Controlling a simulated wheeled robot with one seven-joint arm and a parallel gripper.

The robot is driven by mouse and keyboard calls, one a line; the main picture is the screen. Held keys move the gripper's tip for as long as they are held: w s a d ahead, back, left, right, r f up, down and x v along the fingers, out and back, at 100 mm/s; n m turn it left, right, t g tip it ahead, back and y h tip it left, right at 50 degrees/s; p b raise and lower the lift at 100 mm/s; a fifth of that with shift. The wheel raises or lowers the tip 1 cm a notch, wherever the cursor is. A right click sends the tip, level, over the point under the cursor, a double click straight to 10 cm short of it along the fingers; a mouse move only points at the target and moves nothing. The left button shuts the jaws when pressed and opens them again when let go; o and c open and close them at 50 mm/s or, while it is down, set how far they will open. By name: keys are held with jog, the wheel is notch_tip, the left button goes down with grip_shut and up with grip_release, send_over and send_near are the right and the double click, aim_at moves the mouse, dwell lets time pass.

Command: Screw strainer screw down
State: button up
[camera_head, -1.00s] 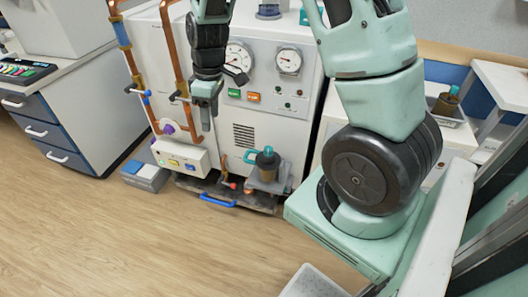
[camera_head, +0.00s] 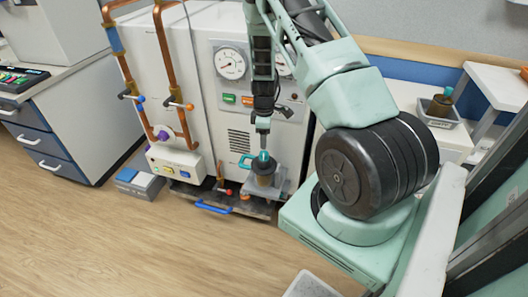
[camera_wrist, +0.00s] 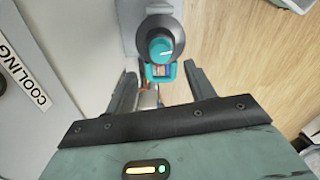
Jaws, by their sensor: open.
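The strainer is a dark, rounded body (camera_head: 264,174) low at the front of the white machine, with a teal screw (camera_head: 263,156) on top and a teal handle (camera_head: 245,161) at its left. In the wrist view the teal screw (camera_wrist: 161,48) with a white mark shows from above, centred on the dark strainer body (camera_wrist: 176,34). My gripper (camera_head: 262,142) hangs just above the screw in the head view. In the wrist view my gripper (camera_wrist: 163,82) is open and empty, its two fingers wide apart. I cannot tell whether a fingertip touches the screw.
The white machine (camera_head: 238,142) with gauges and copper pipes (camera_head: 168,75) stands close behind. A grey box with a blue top (camera_head: 138,182) sits on the floor at left. A blue handle (camera_head: 213,207) sticks out low in front. The wooden floor (camera_head: 130,245) in front is clear.

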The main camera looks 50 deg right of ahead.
aim_at(264, 153)
notch_tip(264, 153, down, 8)
jog(key=shift+r, duration=0.2)
jog(key=shift+c, duration=0.3)
jog(key=c, duration=0.9)
